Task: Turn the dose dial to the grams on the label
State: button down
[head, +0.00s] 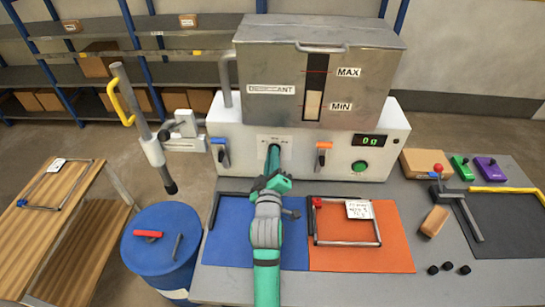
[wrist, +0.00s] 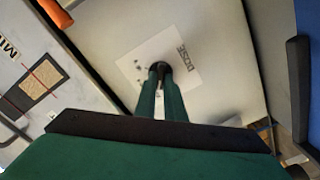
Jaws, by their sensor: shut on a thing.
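The dose dial (wrist: 158,67) is a small dark knob on a white scale plate marked DOSE (wrist: 180,58); in the head view my gripper hides it. My gripper (wrist: 163,72) points straight at the panel, its two green fingers closed around the dial; it also shows in the head view (head: 273,150). The green-lit display (head: 369,140) on the machine front (head: 345,155) reads 0 g. A white label (head: 359,209) lies at a frame on the orange mat (head: 350,255); its print is too small to read surely.
A blue lever (head: 220,152) and an orange lever (head: 322,153) flank the dial, and a green button (head: 359,166) is to the right. The desiccant hopper (head: 375,75) sits above. A blue barrel (head: 165,245) stands left of the table.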

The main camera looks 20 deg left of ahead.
jog(key=shift+f, duration=0.1)
jog(key=c, duration=1.8)
grip_release()
jog(key=shift+c, duration=0.2)
jog(key=shift+s, duration=0.1)
jog(key=v, duration=1)
jog(key=shift+s, duration=0.35)
jog(key=shift+d, duration=0.15)
